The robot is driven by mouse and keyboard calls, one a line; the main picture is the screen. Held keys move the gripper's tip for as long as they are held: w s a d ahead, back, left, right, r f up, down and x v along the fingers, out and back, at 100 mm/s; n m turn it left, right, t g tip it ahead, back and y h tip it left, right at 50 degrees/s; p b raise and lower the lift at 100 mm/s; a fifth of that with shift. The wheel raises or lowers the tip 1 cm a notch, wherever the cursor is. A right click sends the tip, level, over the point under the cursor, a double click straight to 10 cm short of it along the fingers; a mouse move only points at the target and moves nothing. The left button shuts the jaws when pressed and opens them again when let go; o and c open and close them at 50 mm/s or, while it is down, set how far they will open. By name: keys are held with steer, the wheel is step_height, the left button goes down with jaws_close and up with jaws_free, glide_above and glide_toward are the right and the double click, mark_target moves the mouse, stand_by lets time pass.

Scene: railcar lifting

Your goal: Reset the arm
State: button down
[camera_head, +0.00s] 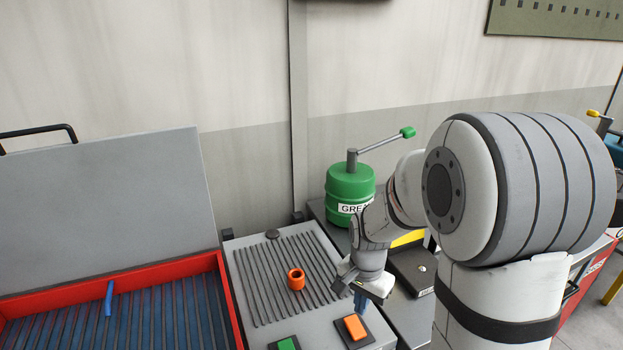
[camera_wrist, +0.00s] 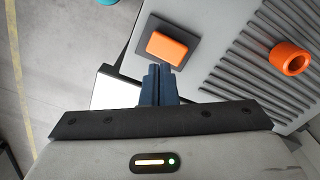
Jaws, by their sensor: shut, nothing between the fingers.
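My gripper (camera_head: 361,299) is at the lower middle of the head view, at the end of my white and grey arm. Its dark blue fingers also show in the wrist view (camera_wrist: 158,78), pressed together with nothing between them. The fingertips are close to an orange button (camera_head: 355,327) on a dark plate; the button also shows in the wrist view (camera_wrist: 167,48), just beyond the fingertips. I cannot tell whether they touch it.
A grey ribbed panel (camera_head: 245,285) carries an orange ring (camera_head: 296,278) and a green button (camera_head: 287,343). A green grease drum (camera_head: 349,182) with a lever stands behind. An open red box (camera_head: 180,268) is at left. A dark box (camera_head: 413,266) sits right of my gripper.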

steer(key=s+r+n+t, duration=0.3)
steer(key=s+r+n, duration=0.5)
steer(key=s+r, duration=0.5)
steer(key=shift+s+d+r, duration=0.2)
steer(key=shift+s+r, duration=0.15)
steer(key=shift+s, duration=0.4)
